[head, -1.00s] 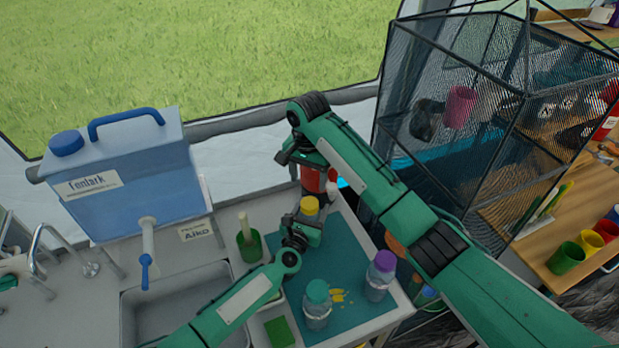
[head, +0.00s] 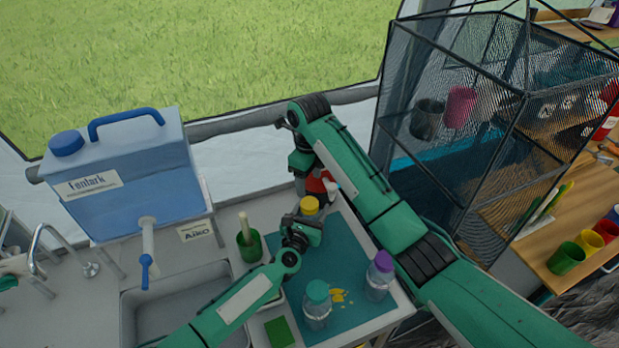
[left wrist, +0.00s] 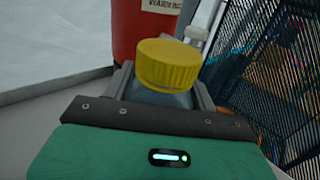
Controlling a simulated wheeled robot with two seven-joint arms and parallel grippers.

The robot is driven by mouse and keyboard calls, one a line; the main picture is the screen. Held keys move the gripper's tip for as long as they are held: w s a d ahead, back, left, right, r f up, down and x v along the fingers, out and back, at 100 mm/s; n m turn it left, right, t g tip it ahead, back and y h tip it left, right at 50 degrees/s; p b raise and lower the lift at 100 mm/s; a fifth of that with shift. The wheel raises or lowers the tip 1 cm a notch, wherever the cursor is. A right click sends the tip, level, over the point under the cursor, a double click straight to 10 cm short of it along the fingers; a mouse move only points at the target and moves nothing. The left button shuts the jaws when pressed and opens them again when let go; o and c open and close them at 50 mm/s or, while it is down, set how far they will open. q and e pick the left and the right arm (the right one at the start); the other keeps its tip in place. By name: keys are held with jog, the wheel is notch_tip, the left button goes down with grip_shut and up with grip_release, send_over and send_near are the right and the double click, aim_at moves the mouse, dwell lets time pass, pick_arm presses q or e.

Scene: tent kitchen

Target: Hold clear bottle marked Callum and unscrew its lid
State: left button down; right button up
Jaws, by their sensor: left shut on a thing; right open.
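A clear bottle with a yellow lid (head: 309,204) stands upright in my left gripper (head: 300,228), which is shut on it. The left wrist view shows the yellow lid (left wrist: 168,64) seated on the bottle, with the bottle body (left wrist: 158,97) between the fingers (left wrist: 162,98). No name is readable on this bottle. My right gripper (head: 300,184) is open, above and behind the yellow lid, beside a red container (head: 318,184); its fingers show only partly. Two other clear bottles stand nearer on the mat, one with a teal lid (head: 317,291), one with a purple lid (head: 383,261).
A teal mat (head: 345,262) covers the counter, with yellow bits (head: 339,296) on it. A green cup (head: 249,244), sink (head: 175,302) and blue water container (head: 130,190) are left. A mesh cabinet (head: 470,120) stands right. A white-topped bottle (left wrist: 197,34) is behind the yellow lid.

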aim_at(310, 203)
jog(key=m, duration=0.3)
jog(key=shift+f, duration=0.1)
jog(key=shift+a+f, duration=0.15)
jog(key=shift+f, duration=0.35)
jog(key=shift+s+f, duration=0.1)
jog(key=shift+f, duration=0.8)
jog(key=shift+d+f, duration=0.2)
jog(key=shift+f, duration=2.35)
